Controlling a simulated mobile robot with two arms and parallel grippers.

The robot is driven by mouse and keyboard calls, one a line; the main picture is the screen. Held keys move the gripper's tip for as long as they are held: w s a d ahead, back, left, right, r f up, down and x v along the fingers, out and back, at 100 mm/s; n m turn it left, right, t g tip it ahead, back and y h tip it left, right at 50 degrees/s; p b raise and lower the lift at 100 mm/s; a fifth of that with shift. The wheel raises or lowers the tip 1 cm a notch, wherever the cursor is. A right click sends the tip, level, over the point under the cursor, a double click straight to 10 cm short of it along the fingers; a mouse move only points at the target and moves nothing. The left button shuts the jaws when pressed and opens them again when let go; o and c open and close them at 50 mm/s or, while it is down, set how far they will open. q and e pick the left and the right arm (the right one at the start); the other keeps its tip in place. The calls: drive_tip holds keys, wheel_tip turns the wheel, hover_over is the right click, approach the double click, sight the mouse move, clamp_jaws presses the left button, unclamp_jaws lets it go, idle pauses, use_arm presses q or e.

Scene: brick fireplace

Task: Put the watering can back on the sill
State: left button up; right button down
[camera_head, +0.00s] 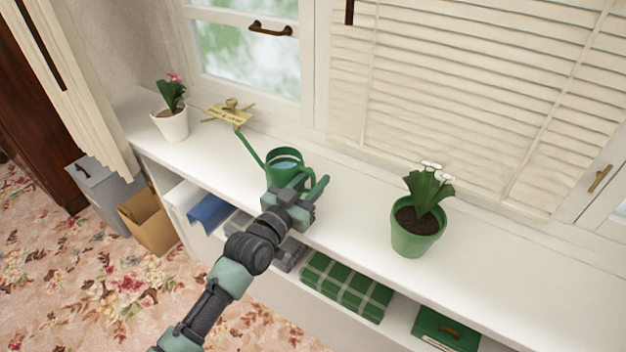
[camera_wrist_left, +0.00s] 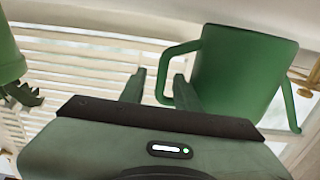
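The green watering can (camera_head: 285,157) is upright and appears to stand on the white sill (camera_head: 350,200), with its spout to the left and water showing inside. In the left wrist view the can (camera_wrist_left: 240,75) fills the upper right, with its loop handle (camera_wrist_left: 178,50) on the gripper's side. My left gripper (camera_head: 310,183) is at the can's handle, on the near right side. In the wrist view its fingers (camera_wrist_left: 159,82) are apart, with the handle's outer bar between them and a gap showing. My right gripper is not in view.
A green pot with white flowers (camera_head: 416,235) stands right. Bare sill lies between can and green pot. Shelves below hold a folded checked cloth (camera_head: 347,286).

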use_arm(q)
drive_tip(key=shift+r, duration=0.15)
drive_tip(key=v, duration=1.2)
drive_tip(key=o, duration=1.5)
drive_tip(key=v, duration=0.7)
drive_tip(key=shift+s+a, duration=0.2)
drive_tip(key=shift+s, duration=0.1)
drive_tip(key=shift+r, duration=0.1)
